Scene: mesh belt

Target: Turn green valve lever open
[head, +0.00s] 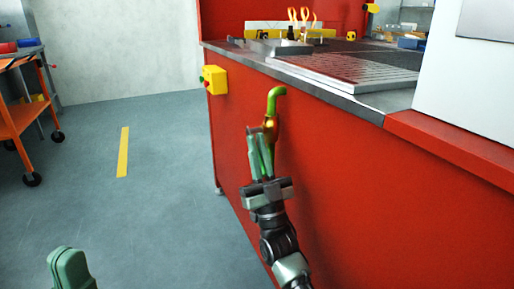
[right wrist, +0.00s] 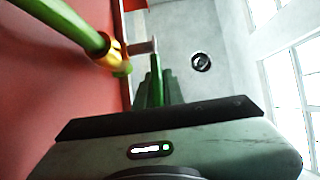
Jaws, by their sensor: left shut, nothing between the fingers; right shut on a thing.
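A green pipe (head: 275,94) with a brass valve body (head: 271,126) stands out from the red side panel; both also show at upper left in the right wrist view. My right gripper (head: 260,142) is at the valve from the near side, its green fingers shut. My left gripper (head: 68,262) is shut and empty at lower left, away from the valve.
The red cabinet (head: 350,190) fills the right side, with a metal mesh belt (head: 345,70) on top. An orange cart (head: 18,115) stands far left. The floor between is clear.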

